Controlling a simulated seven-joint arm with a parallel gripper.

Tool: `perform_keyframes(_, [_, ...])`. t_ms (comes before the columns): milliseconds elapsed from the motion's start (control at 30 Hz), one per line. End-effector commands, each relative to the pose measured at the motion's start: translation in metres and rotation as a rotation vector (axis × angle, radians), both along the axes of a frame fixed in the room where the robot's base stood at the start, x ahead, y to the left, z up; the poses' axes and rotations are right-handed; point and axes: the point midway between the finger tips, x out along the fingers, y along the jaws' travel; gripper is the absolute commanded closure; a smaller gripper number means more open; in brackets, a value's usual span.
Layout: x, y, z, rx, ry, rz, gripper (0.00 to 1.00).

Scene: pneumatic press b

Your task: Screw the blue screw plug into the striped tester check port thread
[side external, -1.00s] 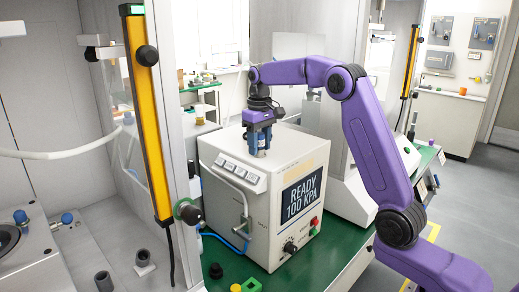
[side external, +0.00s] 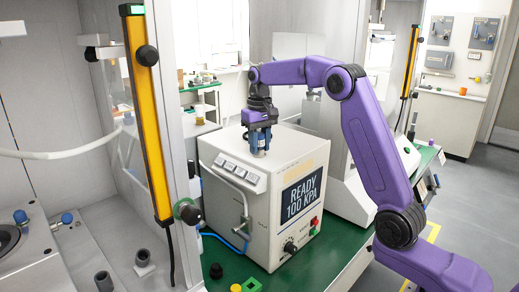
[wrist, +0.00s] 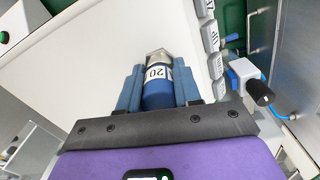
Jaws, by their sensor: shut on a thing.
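My gripper (side external: 258,144) is over the top of the white tester box (side external: 283,232), pointing down. In the wrist view its two blue fingers (wrist: 158,88) are shut on the blue screw plug (wrist: 157,100). The plug is a blue cylinder with a white label reading 20 and a shiny metal end (wrist: 158,58) beyond the fingertips. In the side view the plug's lower part meets or nearly meets the tester top; I cannot tell which. I cannot make out a striped check port or its thread; the plug and fingers may hide it.
The tester's display (side external: 301,196) reads READY 100 KPA. A bent metal pipe (side external: 243,195) and blue hose (side external: 226,241) are on its left side. A yellow post (side external: 148,115) stands left. Small parts, including a green block (side external: 252,285), lie on the green bench.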

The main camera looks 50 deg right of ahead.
Motion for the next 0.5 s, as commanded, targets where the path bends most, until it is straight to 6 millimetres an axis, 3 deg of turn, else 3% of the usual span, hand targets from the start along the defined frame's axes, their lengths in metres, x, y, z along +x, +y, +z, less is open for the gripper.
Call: perform_keyframes(500, [0.0000,-0.0005,-0.0002,-0.001,0.000,-0.149,0.87])
